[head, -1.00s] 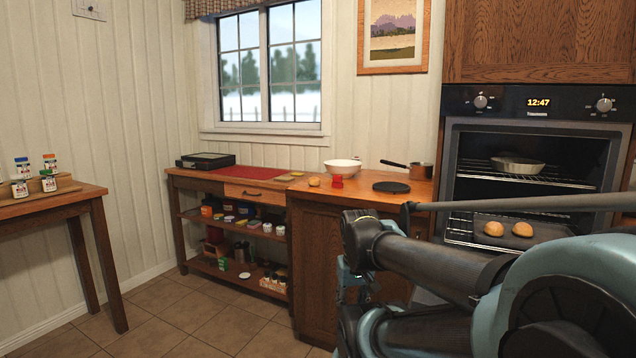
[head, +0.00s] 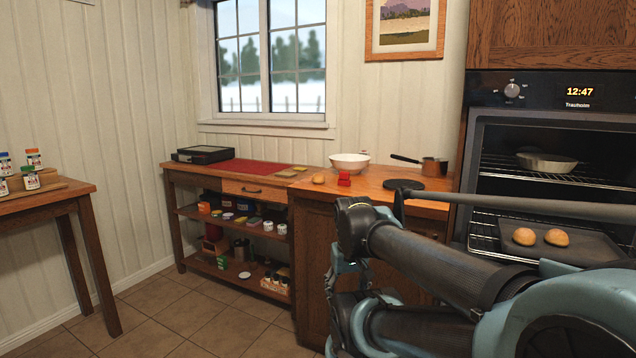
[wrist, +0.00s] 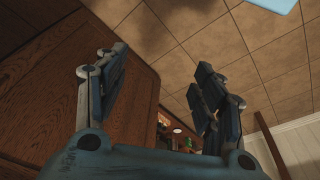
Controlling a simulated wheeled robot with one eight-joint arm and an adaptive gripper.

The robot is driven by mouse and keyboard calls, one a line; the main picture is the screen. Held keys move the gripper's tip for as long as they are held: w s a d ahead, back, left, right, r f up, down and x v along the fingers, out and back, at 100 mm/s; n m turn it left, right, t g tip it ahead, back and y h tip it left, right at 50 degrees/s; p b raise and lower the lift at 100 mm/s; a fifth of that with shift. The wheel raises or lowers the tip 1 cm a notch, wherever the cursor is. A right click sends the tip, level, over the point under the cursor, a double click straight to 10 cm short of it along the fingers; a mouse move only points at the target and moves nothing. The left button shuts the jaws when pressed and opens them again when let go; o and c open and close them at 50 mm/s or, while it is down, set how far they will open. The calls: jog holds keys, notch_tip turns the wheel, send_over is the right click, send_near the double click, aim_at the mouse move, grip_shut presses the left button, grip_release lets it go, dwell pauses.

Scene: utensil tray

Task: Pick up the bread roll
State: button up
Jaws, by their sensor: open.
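A small round bread roll (head: 318,179) sits on the wooden counter, left of a red object (head: 344,180). Two more golden rolls (head: 524,236) (head: 557,237) lie on a dark baking tray (head: 590,244) in the open oven. My gripper shows in the wrist view (wrist: 158,64) with its fingers spread and nothing between them. In the head view it is mostly hidden behind my arm, low in front of the counter and away from all the rolls. No roll shows in the wrist view.
The counter also holds a white bowl (head: 350,163), a saucepan (head: 434,167) and a black round plate (head: 404,185). Shelves (head: 232,221) with jars stand left of the cabinet. A side table (head: 52,205) is at far left. The tiled floor between is clear.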

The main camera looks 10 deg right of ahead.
jog(key=w+d+r+m+t+h, duration=0.1)
jog(key=w+r+m+h, duration=0.15)
jog(key=w+r, duration=0.65)
jog(key=w+d+r+m+t+h, duration=0.1)
jog(key=w+r+m+t+h, duration=0.15)
jog(key=w+r, duration=0.7)
jog(key=w+a+r+m+t+h, duration=0.15)
jog(key=w+a, duration=0.25)
jog(key=w, duration=0.5)
jog(key=w+a+r+m+t+h, duration=0.1)
jog(key=w+a+r+t, duration=0.2)
jog(key=w, duration=0.5)
jog(key=w+a+r+m+h, duration=0.1)
jog(key=w+a+r+h, duration=0.1)
jog(key=w+a, duration=0.5)
send_near(316, 175)
jog(key=shift+y, duration=0.35)
jog(key=x, duration=0.4)
jog(key=shift+w+d+r, duration=0.25)
jog(key=shift+d, duration=0.25)
jog(key=shift+f+x, duration=0.1)
jog(key=shift+x, duration=1.3)
jog(key=shift+f+x, duration=0.15)
jog(key=shift+x, duration=1.25)
jog(key=shift+s, duration=0.1)
jog(key=shift+c, duration=0.2)
jog(key=c, duration=0.8)
